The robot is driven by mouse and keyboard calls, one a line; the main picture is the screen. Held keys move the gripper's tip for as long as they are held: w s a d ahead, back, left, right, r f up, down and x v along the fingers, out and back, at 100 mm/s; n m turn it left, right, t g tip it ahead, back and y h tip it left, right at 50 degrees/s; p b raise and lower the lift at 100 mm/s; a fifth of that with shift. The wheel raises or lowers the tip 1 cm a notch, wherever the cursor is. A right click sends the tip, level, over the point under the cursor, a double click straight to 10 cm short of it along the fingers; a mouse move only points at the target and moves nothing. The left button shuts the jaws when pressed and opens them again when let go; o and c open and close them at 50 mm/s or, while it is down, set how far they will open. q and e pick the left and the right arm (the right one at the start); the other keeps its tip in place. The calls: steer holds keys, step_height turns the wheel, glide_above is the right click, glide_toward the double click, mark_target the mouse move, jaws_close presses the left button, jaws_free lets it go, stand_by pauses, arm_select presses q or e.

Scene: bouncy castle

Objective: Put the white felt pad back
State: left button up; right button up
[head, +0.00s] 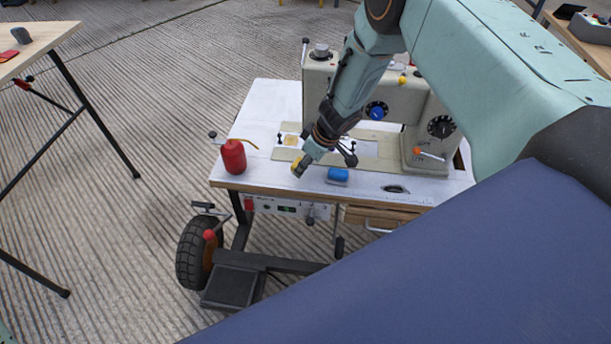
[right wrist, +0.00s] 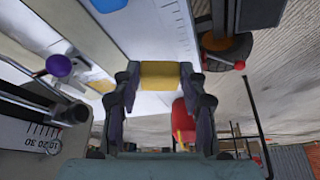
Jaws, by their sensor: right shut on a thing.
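My right gripper (head: 300,163) is shut on a small yellow block, low over the front of the white sewing table (head: 262,100). The right wrist view shows the yellow block (right wrist: 159,75) between both fingertips (right wrist: 158,84). Whether the block touches the tabletop I cannot tell. I cannot make out a white felt pad against the white tabletop in either view. The cream sewing machine (head: 430,110) stands behind the gripper, partly hidden by my right arm. My left gripper is out of view.
A red can (head: 233,157) with a thin spout stands left of the gripper. A blue spool (head: 338,175) lies just right of it, near the front edge. A dark oval piece (head: 395,189) lies further right. A wheel (head: 197,252) stands below the table's left end.

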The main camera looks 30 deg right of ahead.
mark_target(301, 178)
step_height(301, 178, down, 4)
steer(key=shift+r+b, duration=0.25)
steer(key=shift+b, duration=1)
steer(key=shift+r, duration=0.1)
steer(key=shift+f, duration=0.2)
steer(key=o, duration=1)
steer(key=shift+r, duration=0.2)
steer(key=p+v, duration=0.7)
steer(key=v, duration=0.5)
steer(key=shift+d, duration=0.1)
